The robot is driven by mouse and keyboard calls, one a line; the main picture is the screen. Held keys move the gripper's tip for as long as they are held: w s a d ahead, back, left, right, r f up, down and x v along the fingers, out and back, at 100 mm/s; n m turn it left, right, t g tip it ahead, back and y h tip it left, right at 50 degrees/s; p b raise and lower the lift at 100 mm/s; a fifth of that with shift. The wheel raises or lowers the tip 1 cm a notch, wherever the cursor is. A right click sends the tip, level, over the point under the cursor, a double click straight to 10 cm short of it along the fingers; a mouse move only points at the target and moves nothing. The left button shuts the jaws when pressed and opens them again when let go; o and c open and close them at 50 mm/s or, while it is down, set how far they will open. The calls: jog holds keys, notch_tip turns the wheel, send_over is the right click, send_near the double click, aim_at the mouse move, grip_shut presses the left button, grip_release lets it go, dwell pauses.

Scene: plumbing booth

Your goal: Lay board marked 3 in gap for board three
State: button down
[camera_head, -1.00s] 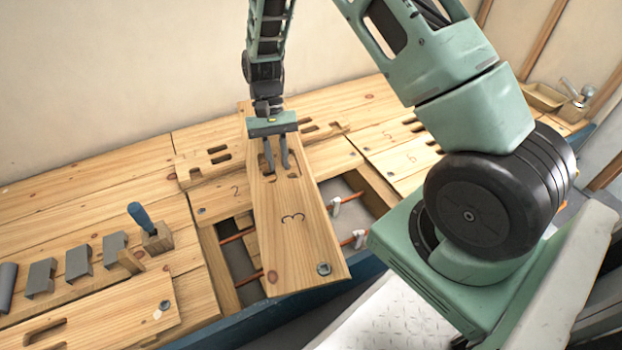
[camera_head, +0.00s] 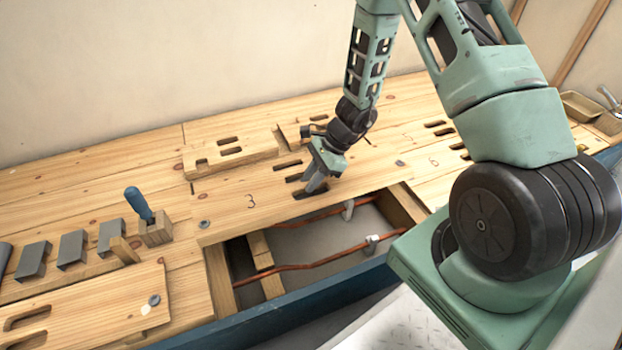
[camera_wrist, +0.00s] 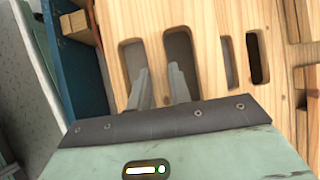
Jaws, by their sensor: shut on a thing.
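The board marked 3 (camera_head: 235,212) runs left to right along the back of the open gap (camera_head: 330,238). Its digit faces up at the left part, with a grey round fitting near its left end. My gripper (camera_head: 312,188) is at the board's right part, shut on it, with fingers in its hand slots. The wrist view shows both fingers (camera_wrist: 158,85) down in two neighbouring slots of the pale wooden board (camera_wrist: 204,50). The board covers where the 2 showed. I cannot tell whether it touches the boards beneath.
Copper pipes (camera_head: 310,265) on white clips and a wooden crosspiece (camera_head: 262,262) show inside the gap. Grey blocks (camera_head: 72,250) and a blue-handled tool (camera_head: 139,205) stand at left. A loose slotted board (camera_head: 90,305) lies front left. A slotted piece (camera_head: 230,152) lies behind.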

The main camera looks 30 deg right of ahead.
notch_tip(320, 180, down, 5)
jog(key=b, duration=0.3)
jog(key=shift+r+b, duration=0.2)
jog(key=shift+b, duration=0.15)
jog(key=shift+d, duration=0.1)
jog(key=shift+f+b, duration=1.15)
jog(key=shift+f, duration=0.65)
dwell(1.1)
jog(key=c, duration=1.2)
grip_release()
jog(key=p+v, duration=0.9)
jog(key=v, duration=0.8)
jog(key=shift+d+r+p, duration=0.1)
jog(key=shift+r+p, duration=0.05)
jog(key=shift+p, duration=0.25)
